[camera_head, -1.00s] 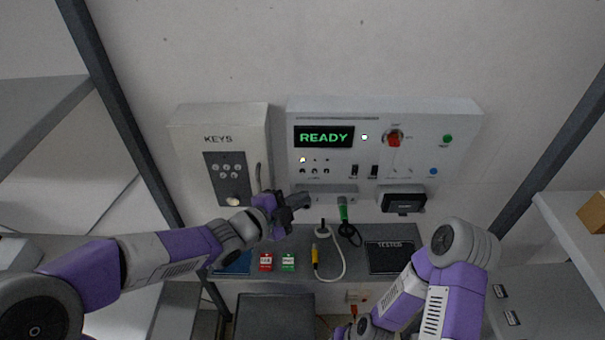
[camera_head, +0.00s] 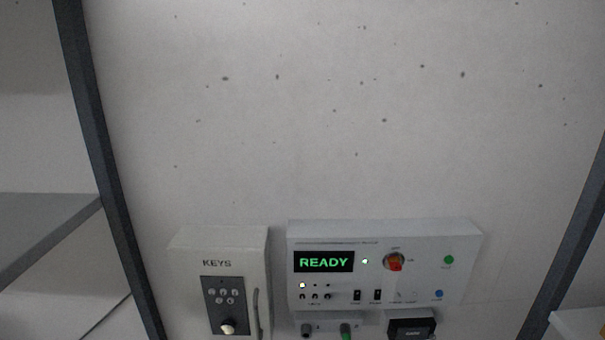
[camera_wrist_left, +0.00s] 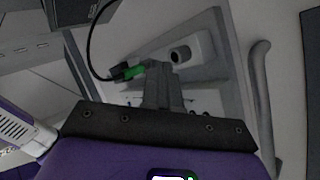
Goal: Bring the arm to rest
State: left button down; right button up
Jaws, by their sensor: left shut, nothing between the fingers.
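My left gripper (camera_wrist_left: 162,82) shows only in the left wrist view, where its dark fingers are shut with nothing between them. They point toward a grey socket housing with a round opening (camera_wrist_left: 180,55). A green connector (camera_wrist_left: 133,72) on a black cable is near the fingertips in that view; I cannot tell whether they touch. The head view is tilted up and shows neither gripper. A purple and white piece of my right arm (camera_wrist_left: 22,128) shows at the left of the wrist view; its gripper is hidden.
In the head view, the KEYS cabinet (camera_head: 189,271) hangs left of the control panel (camera_head: 450,235), whose display (camera_head: 324,262) reads READY. A red switch (camera_head: 395,265) is on the panel. A black box (camera_head: 411,328) is below it. The cabinet handle (camera_wrist_left: 261,95) runs beside my left gripper. The upper wall is bare.

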pick_arm(q)
jog(key=s+a+f+n+g, duration=0.1)
jog(key=f+n, duration=0.1)
jog(key=f, duration=0.2)
jog(key=s+f+n+g+y, duration=0.1)
jog(key=f+n, duration=0.1)
jog(key=f, duration=0.3)
jog(key=s+a+f+n+y, duration=0.1)
jog(key=f+n, duration=0.1)
jog(key=f, duration=0.2)
jog(key=shift+s+a+f+n+g, duration=0.3)
jog(key=shift+s+a+f+g, duration=0.05)
jog(key=shift+s+g, duration=0.05)
jog(key=s+a+f+n+g+y, duration=0.35)
jog(key=s+f+n+g, duration=0.55)
jog(key=s+f, duration=0.85)
notch_tip(320, 180, down, 8)
jog(key=n+t+h+b, duration=0.1)
jog(key=t+b, duration=0.1)
jog(key=b, duration=0.6)
jog(key=shift+a+n+t+b, duration=0.15)
jog(key=shift+n+t+b, duration=0.15)
jog(key=shift+b, duration=0.1)
